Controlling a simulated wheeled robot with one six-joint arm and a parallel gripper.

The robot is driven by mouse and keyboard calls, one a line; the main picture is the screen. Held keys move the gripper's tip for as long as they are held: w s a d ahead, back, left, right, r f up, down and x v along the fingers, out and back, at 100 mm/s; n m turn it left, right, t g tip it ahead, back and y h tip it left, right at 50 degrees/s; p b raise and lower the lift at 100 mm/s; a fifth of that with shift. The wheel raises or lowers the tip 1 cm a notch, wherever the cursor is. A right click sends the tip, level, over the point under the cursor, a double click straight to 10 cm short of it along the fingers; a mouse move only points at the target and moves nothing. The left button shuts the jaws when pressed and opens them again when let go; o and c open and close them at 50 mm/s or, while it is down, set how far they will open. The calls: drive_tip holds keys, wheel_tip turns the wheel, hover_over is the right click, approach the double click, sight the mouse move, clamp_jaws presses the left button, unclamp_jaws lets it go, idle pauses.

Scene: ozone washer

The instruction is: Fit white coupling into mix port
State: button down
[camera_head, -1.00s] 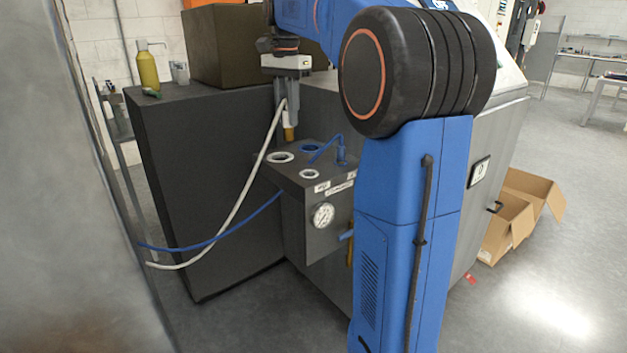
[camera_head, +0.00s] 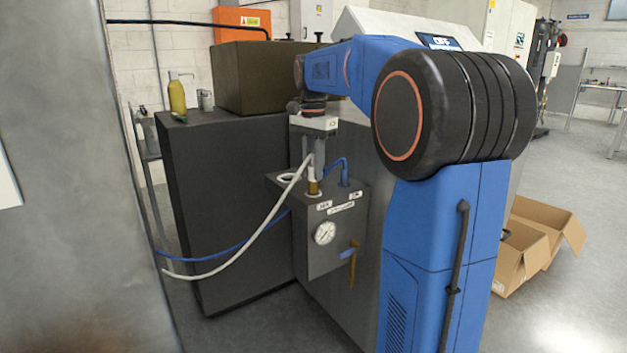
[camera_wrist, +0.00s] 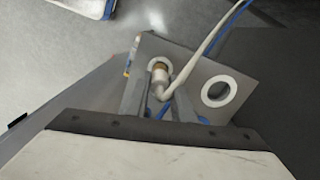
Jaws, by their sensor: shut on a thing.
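My gripper (camera_head: 308,158) is shut on the white coupling at the end of the white hose (camera_head: 279,205). The white coupling (camera_wrist: 163,91) shows between the two fingers in the wrist view, with a brass end (camera_head: 313,187) pointing down. The brass end stands at the small white-ringed front port (camera_wrist: 155,62) of the grey box (camera_head: 322,245), behind the small labels. It looks upright in the head view and lines up with the ring. I cannot tell how deep it sits. The label near this port is too small to read surely.
A larger white-ringed port (camera_wrist: 218,91) on the box top is open. A blue hose (camera_head: 340,164) runs to another port close to my gripper. The dark cabinet (camera_head: 225,200) stands to the left.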

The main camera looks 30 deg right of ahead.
sight(313, 178)
drive_tip(key=shift+f, duration=1.65)
drive_tip(key=shift+f, duration=0.1)
drive_tip(key=c, duration=1.5)
unclamp_jaws()
wheel_tip(313, 178, up, 12)
drive_tip(key=shift+r, duration=0.1)
